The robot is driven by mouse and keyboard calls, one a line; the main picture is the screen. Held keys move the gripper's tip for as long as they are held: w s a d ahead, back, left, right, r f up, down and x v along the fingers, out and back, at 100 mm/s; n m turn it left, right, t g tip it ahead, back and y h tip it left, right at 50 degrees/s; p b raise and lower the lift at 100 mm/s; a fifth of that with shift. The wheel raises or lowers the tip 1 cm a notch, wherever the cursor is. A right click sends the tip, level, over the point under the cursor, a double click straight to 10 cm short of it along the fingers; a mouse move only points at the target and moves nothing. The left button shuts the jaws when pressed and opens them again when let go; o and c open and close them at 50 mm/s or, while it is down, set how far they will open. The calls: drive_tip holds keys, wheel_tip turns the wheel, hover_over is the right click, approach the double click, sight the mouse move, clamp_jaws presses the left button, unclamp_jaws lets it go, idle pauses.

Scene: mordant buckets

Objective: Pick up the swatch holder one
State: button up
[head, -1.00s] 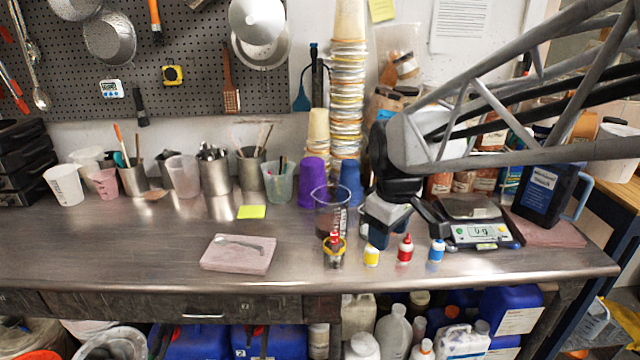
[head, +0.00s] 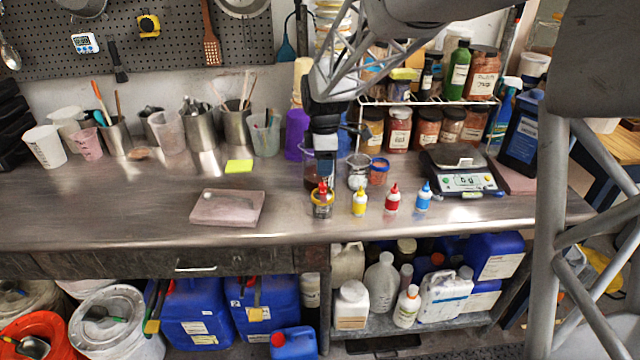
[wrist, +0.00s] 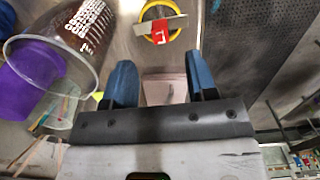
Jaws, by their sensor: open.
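A small yellow-rimmed jar (head: 321,211) with a red piece on top stands on the steel bench. In the wrist view its yellow rim (wrist: 146,12) shows, with a metal strip across it and a red tag on the strip. I cannot tell for sure that this is the swatch holder. My gripper (head: 325,172) hangs just behind and above the jar, in front of the clear beaker. In the wrist view its blue fingers (wrist: 161,80) are apart and empty, with the jar beyond the fingertips, not between them.
The beaker (wrist: 70,35) with dark liquid is close to my gripper. Yellow (head: 359,203), red (head: 392,201) and blue (head: 423,198) bottles stand right of the jar. A pink slab (head: 228,208) lies to the left. A scale (head: 462,180) stands further right.

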sight(323, 185)
drive_tip(key=shift+f, duration=0.15)
drive_tip(key=shift+f, duration=1.15)
drive_tip(key=shift+a+f, duration=0.15)
drive_tip(key=shift+f, duration=2.5)
clamp_jaws()
drive_tip(key=shift+r, duration=0.1)
